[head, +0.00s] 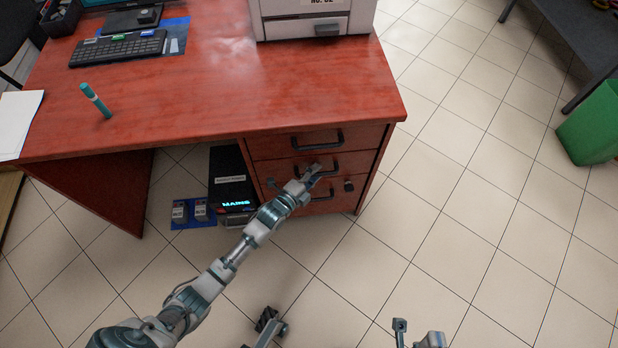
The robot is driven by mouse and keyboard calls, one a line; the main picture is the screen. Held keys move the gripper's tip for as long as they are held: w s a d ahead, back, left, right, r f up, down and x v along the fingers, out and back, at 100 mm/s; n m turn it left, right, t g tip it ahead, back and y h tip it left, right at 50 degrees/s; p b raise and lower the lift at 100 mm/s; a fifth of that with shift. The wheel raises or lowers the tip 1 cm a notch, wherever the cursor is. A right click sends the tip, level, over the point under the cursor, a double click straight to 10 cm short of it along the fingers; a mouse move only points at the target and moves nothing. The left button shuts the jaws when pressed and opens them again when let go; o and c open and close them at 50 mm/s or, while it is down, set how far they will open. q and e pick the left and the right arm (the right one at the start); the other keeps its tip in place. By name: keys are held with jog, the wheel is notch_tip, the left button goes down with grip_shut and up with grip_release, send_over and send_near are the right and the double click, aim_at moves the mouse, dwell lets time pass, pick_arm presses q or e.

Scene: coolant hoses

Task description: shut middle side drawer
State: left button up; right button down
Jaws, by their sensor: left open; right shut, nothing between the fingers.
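The red wooden desk has a stack of drawers under its right end. The middle side drawer (362,160) lies between the top drawer (365,136) and the bottom drawer (362,186), each with a dark bar handle. Its front looks about in line with the others; I cannot tell whether a small gap is left. My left gripper (307,176) is open at the middle drawer's front, just below its handle, and partly hides the fronts there. Whether it touches the drawer is not clear.
A printer (310,20), keyboard (118,48) and teal marker (96,100) are on the desktop. A dark box (230,178) stands left of the drawers. The tiled floor is clear right of the desk, up to a green bin (592,128).

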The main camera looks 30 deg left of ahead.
pick_arm(q)
jog(key=v, duration=1.1)
jog(key=shift+s, duration=0.35)
jog(key=shift+a+f, duration=0.15)
jog(key=shift+a, duration=0.05)
